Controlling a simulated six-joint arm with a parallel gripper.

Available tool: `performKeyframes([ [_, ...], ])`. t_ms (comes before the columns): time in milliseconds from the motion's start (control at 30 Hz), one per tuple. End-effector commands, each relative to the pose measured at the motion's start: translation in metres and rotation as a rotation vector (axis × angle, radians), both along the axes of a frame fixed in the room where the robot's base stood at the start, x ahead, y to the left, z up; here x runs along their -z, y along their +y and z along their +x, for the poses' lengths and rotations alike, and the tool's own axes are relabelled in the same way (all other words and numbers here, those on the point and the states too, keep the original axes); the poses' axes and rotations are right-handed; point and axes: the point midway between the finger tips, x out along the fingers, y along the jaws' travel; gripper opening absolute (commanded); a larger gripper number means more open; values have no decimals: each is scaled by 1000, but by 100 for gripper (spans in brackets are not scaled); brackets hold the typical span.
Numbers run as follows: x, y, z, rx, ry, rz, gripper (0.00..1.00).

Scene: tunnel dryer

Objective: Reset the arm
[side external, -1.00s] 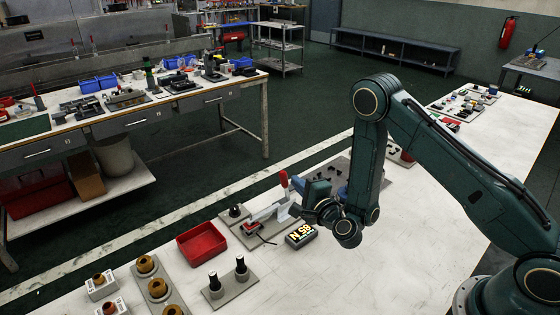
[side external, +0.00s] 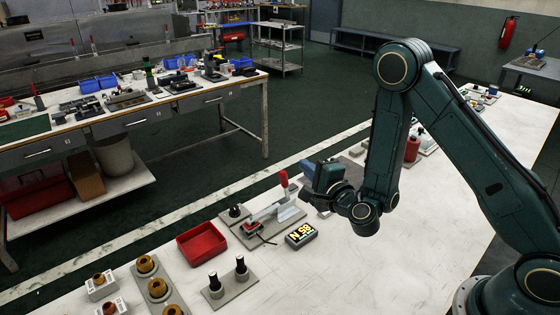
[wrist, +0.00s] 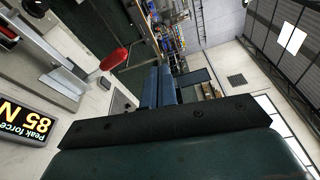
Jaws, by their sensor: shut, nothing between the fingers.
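My gripper (side external: 312,170) is raised above the white bench (side external: 400,255) in the side external view, held out to the left of my arm. It is behind and to the right of a toggle clamp fixture with a red handle (side external: 284,180). In the wrist view my gripper's fingers (wrist: 160,87) lie close together with nothing between them. That view looks sideways across the room, and the red handle (wrist: 114,59) shows to the left of the fingers.
A force display (side external: 301,235) reading 85 N lies in front of the fixture. A red tray (side external: 202,243), two black-topped pegs on a grey plate (side external: 228,281) and brown round parts (side external: 158,288) stand to the left. A red bottle (side external: 412,148) is behind my arm.

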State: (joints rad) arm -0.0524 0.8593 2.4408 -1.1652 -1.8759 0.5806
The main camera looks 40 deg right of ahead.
Motion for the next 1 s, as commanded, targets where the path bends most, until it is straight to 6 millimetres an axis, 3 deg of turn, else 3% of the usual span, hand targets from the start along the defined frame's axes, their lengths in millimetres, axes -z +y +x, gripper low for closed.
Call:
performKeyframes([
  [567, -9, 5, 2, -31, -6, -16, 0],
  [767, -35, 28, 8, -155, -27, -86, 0],
  [1000, -78, 69, 7, -385, -48, -263, 0],
])
